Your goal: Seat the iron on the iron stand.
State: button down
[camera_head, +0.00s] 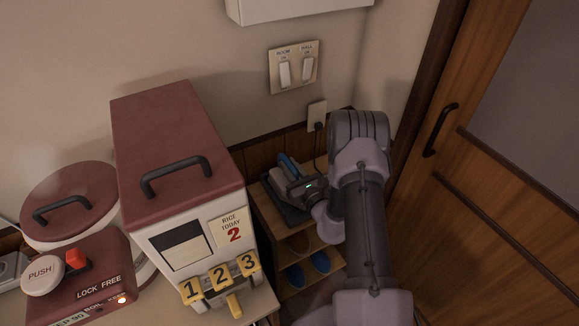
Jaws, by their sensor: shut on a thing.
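The iron (289,163), with a blue handle and a grey body, is small in the head view, on top of a low wooden shelf unit between the rice dispenser and the door. My gripper (298,184) comes from the right and is shut on the iron; its fingertips are hard to make out. A dark flat piece, seemingly the iron stand (291,213), lies below the iron on the shelf top. My gripper and arm hide part of both. I cannot tell whether the iron touches the stand.
The wooden shelf unit (263,219) holds slippers (320,262) below. A tall rice dispenser (180,150) stands close on the left. An outlet (317,115) with a plugged cord is on the wall behind. A wooden door (480,200) is on the right.

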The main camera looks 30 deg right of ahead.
jog(key=shift+f, duration=0.2)
jog(key=c, duration=1.2)
grip_release()
